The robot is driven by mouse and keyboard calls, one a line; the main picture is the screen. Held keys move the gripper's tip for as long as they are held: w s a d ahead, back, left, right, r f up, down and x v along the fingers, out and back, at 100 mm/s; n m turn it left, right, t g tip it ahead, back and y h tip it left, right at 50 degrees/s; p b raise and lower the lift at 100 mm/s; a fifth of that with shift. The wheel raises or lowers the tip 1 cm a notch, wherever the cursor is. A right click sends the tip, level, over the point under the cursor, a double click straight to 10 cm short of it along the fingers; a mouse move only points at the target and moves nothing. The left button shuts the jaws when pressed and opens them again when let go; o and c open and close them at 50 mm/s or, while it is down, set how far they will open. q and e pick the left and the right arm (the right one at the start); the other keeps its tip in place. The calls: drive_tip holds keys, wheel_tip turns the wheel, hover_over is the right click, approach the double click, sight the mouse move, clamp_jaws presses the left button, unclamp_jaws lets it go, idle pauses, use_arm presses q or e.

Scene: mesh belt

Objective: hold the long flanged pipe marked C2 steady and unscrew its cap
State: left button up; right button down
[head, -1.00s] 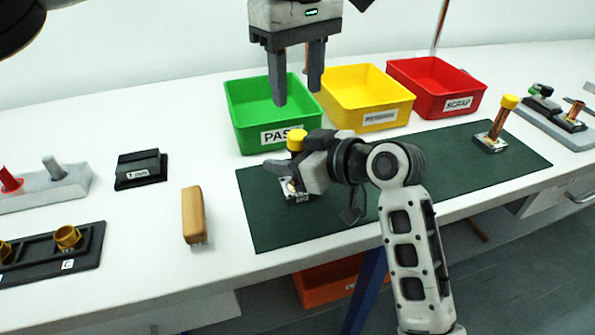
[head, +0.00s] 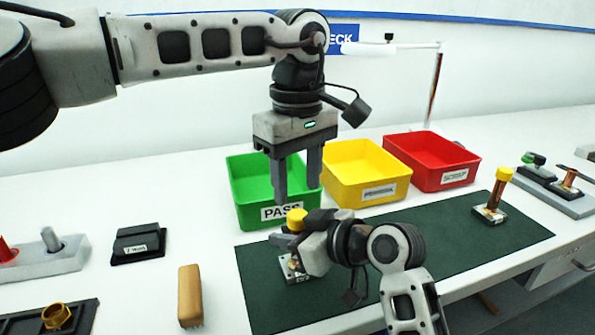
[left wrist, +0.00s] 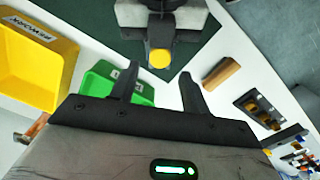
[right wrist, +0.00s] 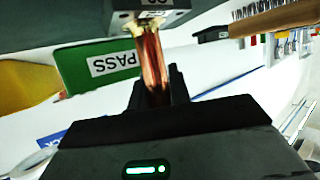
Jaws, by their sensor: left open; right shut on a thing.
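The held flanged pipe stands upright, with a yellow cap (head: 296,219) on top and a square metal flange (head: 293,268) on the green mat. Its copper shaft (right wrist: 152,58) shows between the jaws in the right wrist view; the flange label there is too small to read surely. My right gripper (head: 286,241) is shut on the shaft below the cap. My left gripper (head: 297,196) is open, pointing down just above the cap. In the left wrist view the cap (left wrist: 160,58) lies between and beyond the open fingers, apparently untouched.
A second capped pipe (head: 491,205) stands at the mat's right end. Green (head: 240,205), yellow (head: 345,192) and red (head: 425,180) bins stand behind the dark green mat (head: 430,240). A tan-handled brush (head: 189,293) and a black block (head: 138,243) lie to the left.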

sight(297, 213)
use_arm(q)
drive_tip(key=shift+f, duration=2.6)
drive_tip(key=c, duration=1)
drive_tip(key=n, duration=0.3)
drive_tip(key=o, duration=1.1)
